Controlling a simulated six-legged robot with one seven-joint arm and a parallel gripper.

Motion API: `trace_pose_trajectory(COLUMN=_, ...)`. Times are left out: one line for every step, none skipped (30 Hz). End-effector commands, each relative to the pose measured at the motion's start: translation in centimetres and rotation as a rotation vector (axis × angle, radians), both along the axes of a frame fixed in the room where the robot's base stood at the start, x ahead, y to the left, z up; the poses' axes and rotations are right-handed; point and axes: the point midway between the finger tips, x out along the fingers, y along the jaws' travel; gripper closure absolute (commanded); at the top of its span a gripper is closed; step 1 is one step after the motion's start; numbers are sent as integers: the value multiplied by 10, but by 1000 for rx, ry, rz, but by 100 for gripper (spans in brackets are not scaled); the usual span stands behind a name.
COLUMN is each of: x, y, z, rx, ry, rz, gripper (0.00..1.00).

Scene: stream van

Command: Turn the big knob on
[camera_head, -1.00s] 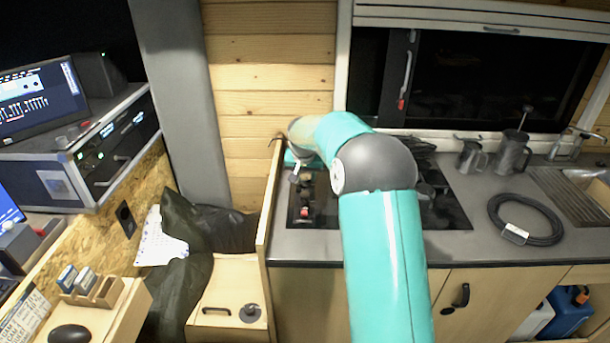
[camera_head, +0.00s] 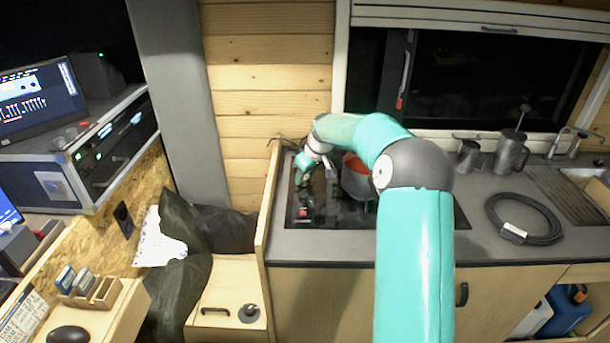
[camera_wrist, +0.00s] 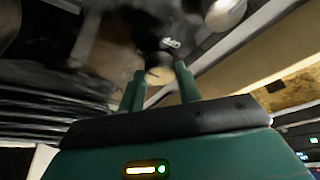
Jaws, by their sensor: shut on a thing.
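My gripper (camera_head: 301,181) reaches down at the left side of the black cooktop (camera_head: 350,219), where the controls are. In the wrist view, my gripper (camera_wrist: 160,70) has its two green fingers on either side of a dark round knob (camera_wrist: 158,74), shut on it. The knob has pale marks near it. Its turned position cannot be read. In the head view my gripper and wrist hide this knob. Another small control with a reddish top (camera_head: 303,228) is nearer the front edge of the cooktop.
A pot with a red inside (camera_head: 357,180) stands on the cooktop, close to my forearm. A low wooden panel (camera_head: 267,205) borders the cooktop on the left. A black coiled cable (camera_head: 527,240) and metal jugs (camera_head: 510,152) are on the counter to the right.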

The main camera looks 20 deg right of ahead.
Motion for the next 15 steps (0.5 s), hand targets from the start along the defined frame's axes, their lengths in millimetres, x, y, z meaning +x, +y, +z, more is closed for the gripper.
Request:
trace_pose_trajectory(x=-1, y=-1, z=-1, rx=1, ry=4, rz=22, gripper=89)
trace_pose_trajectory(x=-1, y=-1, z=-1, rx=1, ry=4, rz=36, gripper=89)
trace_pose_trajectory(x=-1, y=0, z=-1, rx=1, ry=5, rz=53, gripper=89)
trace_pose_trajectory(x=-1, y=0, z=-1, rx=1, ry=5, rz=64, gripper=89)
trace_pose_trajectory(x=-1, y=0, z=-1, rx=1, ry=5, rz=74, gripper=89)
trace_pose_trajectory(x=-1, y=0, z=-1, rx=1, ry=4, rz=85, gripper=89)
trace_pose_trajectory(x=-1, y=0, z=-1, rx=1, ry=4, rz=92, gripper=89)
trace_pose_trajectory(x=-1, y=0, z=-1, rx=1, ry=4, rz=98, gripper=89)
trace_pose_trajectory(x=-1, y=0, z=-1, rx=1, ry=5, rz=105, gripper=89)
trace_pose_trajectory(x=-1, y=0, z=-1, rx=1, ry=5, rz=109, gripper=89)
trace_pose_trajectory(x=-1, y=0, z=-1, rx=2, ry=5, rz=112, gripper=89)
trace_pose_trajectory(x=-1, y=0, z=-1, rx=1, ry=5, rz=115, gripper=89)
trace_pose_trajectory(x=-1, y=0, z=-1, rx=1, ry=5, rz=116, gripper=89)
trace_pose_trajectory(x=-1, y=0, z=-1, rx=1, ry=6, rz=117, gripper=89)
trace_pose_trajectory(x=-1, y=0, z=-1, rx=1, ry=6, rz=117, gripper=89)
